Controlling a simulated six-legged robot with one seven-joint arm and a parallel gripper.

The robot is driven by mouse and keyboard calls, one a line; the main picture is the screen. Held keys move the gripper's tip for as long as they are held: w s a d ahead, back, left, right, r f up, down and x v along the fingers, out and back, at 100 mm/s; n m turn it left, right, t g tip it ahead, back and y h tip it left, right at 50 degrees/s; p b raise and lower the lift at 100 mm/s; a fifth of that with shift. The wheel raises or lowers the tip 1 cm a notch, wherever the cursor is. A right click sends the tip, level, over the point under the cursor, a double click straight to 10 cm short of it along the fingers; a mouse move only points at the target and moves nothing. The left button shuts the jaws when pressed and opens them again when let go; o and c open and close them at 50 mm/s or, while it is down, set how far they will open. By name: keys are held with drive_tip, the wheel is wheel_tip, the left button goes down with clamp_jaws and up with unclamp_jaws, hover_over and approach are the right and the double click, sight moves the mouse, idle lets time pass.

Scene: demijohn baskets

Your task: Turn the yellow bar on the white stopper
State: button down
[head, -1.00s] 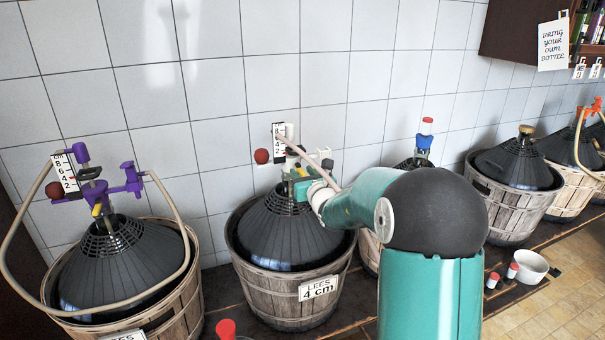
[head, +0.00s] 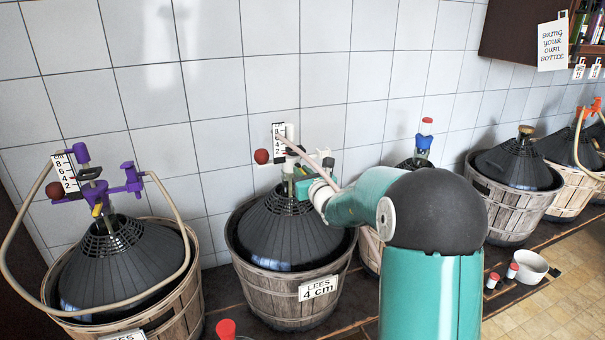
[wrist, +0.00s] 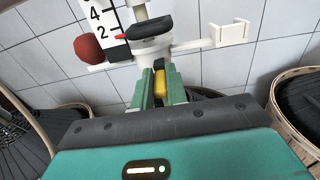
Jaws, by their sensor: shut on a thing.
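The white stopper (wrist: 184,48) sits on the neck of the middle demijohn (head: 283,232), with white side arms, a dark clamp piece and a red ball. In the wrist view the yellow bar (wrist: 160,84) lies just below the stopper's white body. My gripper (wrist: 159,88) has its green fingers on either side of the bar and is shut on it. In the head view my gripper (head: 304,187) is at the demijohn's neck, and the bar is too small or hidden to make out there.
A demijohn with purple fittings (head: 103,184) stands at left. Other basketed demijohns (head: 514,165) line the tiled wall at right. A white bowl (head: 530,267) sits at right.

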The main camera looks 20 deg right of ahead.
sight(301, 168)
drive_tip(key=d+n+g+y, duration=0.1)
drive_tip(key=n+g+y, duration=0.1)
drive_tip(key=y, duration=0.3)
drive_tip(key=w+d+n+g+y, duration=0.1)
drive_tip(key=n+g+y, duration=0.2)
drive_tip(key=n+y, duration=0.1)
drive_tip(key=d+n+g+y, duration=0.1)
drive_tip(key=n+g+y, duration=0.2)
drive_tip(key=n+y, duration=0.2)
drive_tip(key=shift+w+y, duration=0.3)
drive_tip(key=shift+n+g, duration=0.3)
drive_tip(key=shift+g, duration=0.2)
drive_tip(key=c, duration=1.4)
unclamp_jaws()
drive_tip(key=shift+a, duration=0.15)
